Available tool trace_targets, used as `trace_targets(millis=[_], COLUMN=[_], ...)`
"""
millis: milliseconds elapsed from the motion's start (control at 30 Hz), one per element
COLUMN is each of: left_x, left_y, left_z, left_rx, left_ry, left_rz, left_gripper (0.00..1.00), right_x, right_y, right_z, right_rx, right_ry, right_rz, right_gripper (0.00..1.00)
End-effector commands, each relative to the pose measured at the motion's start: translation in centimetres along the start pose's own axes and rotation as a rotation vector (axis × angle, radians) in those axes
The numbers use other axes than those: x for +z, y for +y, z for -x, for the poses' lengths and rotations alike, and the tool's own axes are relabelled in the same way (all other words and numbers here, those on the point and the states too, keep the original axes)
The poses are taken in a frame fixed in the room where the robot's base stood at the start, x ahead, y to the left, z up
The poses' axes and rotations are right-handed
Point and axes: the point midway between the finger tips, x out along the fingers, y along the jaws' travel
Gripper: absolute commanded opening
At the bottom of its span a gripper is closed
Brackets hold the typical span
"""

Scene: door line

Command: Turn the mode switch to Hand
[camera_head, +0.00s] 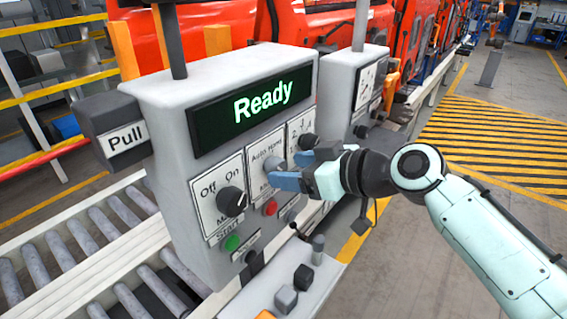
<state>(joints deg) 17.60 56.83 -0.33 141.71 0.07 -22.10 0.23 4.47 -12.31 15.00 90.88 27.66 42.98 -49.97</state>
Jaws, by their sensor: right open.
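The mode switch (271,163) is a knob on the middle white plate (258,157) of the grey control box. The plate's top label reads "Auto" and a second word too small to read surely. My right gripper (284,170) is in front of this plate, its blue fingers open and close to the knob. The fingers and wrist hide part of the knob and the plate's lower right. I cannot tell whether they touch the knob or which way it points. My left gripper is out of view.
A black Off/On knob (231,201) sits left of the mode plate, a numbered selector knob (307,141) right. Below are a green button (232,243) and a red button (270,208). The display (241,108) reads "Ready". A "Pull" box (117,132) juts out left.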

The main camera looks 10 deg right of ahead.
Motion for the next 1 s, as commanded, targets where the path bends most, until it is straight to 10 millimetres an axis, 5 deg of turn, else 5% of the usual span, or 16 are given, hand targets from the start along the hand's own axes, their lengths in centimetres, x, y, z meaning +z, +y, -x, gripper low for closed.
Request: trace_targets(millis=[200,567,733,1000], left_x=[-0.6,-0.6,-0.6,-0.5], left_y=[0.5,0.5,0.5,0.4], left_z=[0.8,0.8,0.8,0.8], left_rx=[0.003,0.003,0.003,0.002], left_ry=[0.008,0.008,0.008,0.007], left_rz=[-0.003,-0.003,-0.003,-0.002], left_gripper=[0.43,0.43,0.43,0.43], right_x=[-0.1,0.1,0.0,0.0], right_y=[0.1,0.0,0.0,0.0], right_z=[-2.4,-2.9,-2.9,-2.9], right_rx=[0.001,0.001,0.001,-0.005], right_ry=[0.000,-0.001,0.000,0.001], right_rz=[0.001,0.001,0.000,-0.013], right_gripper=[0.69,0.69,0.14,0.14])
